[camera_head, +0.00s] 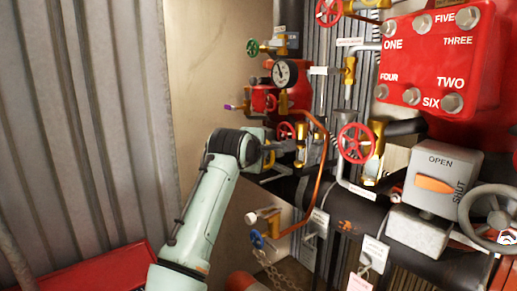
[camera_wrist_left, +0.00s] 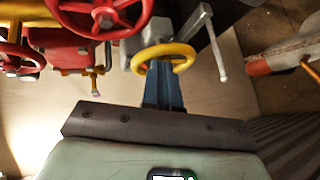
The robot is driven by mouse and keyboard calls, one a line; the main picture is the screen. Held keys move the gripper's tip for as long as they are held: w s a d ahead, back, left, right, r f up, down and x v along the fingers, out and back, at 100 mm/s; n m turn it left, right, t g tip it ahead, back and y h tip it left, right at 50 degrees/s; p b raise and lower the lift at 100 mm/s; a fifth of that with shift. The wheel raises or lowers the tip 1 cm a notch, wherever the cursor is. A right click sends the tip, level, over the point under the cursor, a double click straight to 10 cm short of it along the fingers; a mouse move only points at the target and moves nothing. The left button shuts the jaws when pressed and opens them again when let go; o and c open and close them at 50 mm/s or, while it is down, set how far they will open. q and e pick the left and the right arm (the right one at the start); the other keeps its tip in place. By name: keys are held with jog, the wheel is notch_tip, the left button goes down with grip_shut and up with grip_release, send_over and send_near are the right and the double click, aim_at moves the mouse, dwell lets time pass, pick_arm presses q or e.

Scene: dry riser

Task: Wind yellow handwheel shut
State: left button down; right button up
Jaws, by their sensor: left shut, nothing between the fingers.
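The yellow handwheel (camera_wrist_left: 186,66) is a small ring in the upper middle of the left wrist view. In the head view only a yellow bit of it (camera_head: 268,159) shows, beside the end of my left arm. My left gripper (camera_wrist_left: 163,68) is shut, with its dark blue fingers together and nothing held. Its fingertips are at the wheel, overlapping the near rim and the ring's opening. I cannot tell whether they touch the rim. In the head view the left gripper (camera_head: 272,149) is partly hidden by the wrist. My right gripper is not in view.
A red handwheel (camera_wrist_left: 103,14) and red valve body (camera_wrist_left: 70,55) lie close left of the fingers. A grey lever (camera_wrist_left: 213,45) stands close right. A copper pipe (camera_head: 321,165), a gauge (camera_head: 284,73) and a red handwheel (camera_head: 355,143) crowd the head view. Corrugated wall (camera_head: 80,120) is left.

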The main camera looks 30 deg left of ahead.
pick_arm(q)
jog(key=shift+s+d+f, duration=0.2)
jog(key=shift+d+f, duration=0.3)
jog(key=shift+f, duration=0.1)
jog(key=f, duration=0.1)
jog(key=f+b, duration=0.1)
jog(key=shift+w+a+f, duration=0.1)
jog(key=shift+a+f, duration=0.2)
jog(key=shift+f, duration=0.05)
jog(key=shift+w+a+f, duration=0.15)
jog(key=shift+w+a, duration=0.05)
jog(key=shift+a, duration=0.15)
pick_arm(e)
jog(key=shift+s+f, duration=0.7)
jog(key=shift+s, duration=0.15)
pick_arm(q)
jog(key=shift+s+a+b, duration=0.25)
jog(key=shift+s+b, duration=0.05)
jog(key=shift+s, duration=0.35)
jog(key=shift+s+a+b, duration=0.25)
jog(key=shift+s+b, duration=0.05)
jog(key=shift+s, duration=0.35)
jog(key=shift+s+a+b, duration=0.25)
jog(key=shift+s+b, duration=0.05)
jog(key=shift+s, duration=0.35)
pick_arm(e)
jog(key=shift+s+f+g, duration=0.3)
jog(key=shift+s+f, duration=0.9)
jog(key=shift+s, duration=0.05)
